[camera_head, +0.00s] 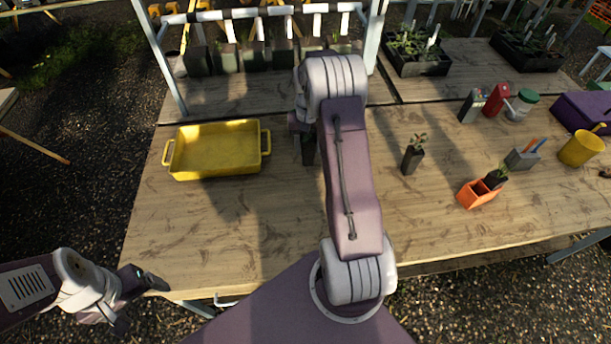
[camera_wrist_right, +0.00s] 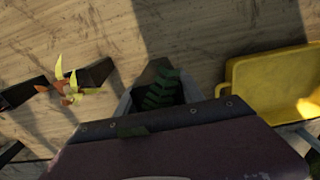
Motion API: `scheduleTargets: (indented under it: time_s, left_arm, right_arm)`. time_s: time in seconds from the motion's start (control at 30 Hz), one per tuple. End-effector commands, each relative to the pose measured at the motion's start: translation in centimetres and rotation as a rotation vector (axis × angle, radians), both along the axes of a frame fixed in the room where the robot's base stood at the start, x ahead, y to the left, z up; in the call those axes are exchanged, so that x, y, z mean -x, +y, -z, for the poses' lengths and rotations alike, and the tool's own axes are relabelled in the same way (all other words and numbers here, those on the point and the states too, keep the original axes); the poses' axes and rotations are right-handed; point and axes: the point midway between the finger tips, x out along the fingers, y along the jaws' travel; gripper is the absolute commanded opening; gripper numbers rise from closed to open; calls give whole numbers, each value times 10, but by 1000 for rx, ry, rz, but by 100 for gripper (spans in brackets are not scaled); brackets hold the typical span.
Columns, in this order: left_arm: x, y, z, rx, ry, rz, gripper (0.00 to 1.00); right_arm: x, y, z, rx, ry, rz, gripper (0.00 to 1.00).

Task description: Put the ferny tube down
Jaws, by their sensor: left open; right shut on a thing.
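My right gripper (camera_wrist_right: 155,100) is shut on the ferny tube (camera_wrist_right: 158,92), a dark square tube with green fern leaves inside. In the head view my right arm hides most of that gripper. A dark part shows beside the arm over the table, between the yellow tray and a potted tube; I cannot tell whether the tube touches the table. My left gripper (camera_head: 148,280) is open and empty at the table's front left corner.
The yellow tray (camera_head: 217,150) lies left of the held tube and looks empty. Another dark tube (camera_head: 412,158) with a small plant stands to the right. Bare wooden table (camera_head: 250,230) lies in front.

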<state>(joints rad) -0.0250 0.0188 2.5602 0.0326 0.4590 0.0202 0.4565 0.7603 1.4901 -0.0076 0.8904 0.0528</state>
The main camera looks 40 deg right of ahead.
Motion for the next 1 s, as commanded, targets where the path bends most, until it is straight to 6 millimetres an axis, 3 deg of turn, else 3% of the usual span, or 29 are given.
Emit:
scheduleTargets:
  time_s: [0.2, 0.4, 0.6, 0.97, 1.0]
  left_arm:
    - [0, 0, -5, 0, 0, 0, 82]
    - [0, 0, -6, 0, 0, 0, 82]
    - [0, 0, -9, 0, 0, 0, 82]
    - [0, 0, -6, 0, 0, 0, 82]
    - [0, 0, -6, 0, 0, 0, 82]
  right_arm:
    - [1, 1, 46, -2, 4, -1, 0]
    - [0, 1, 57, -1, 3, -1, 0]
    - [1, 1, 88, -2, 4, -1, 0]
    - [0, 1, 94, 0, 1, -1, 0]
    - [0, 1, 95, 0, 1, -1, 47]
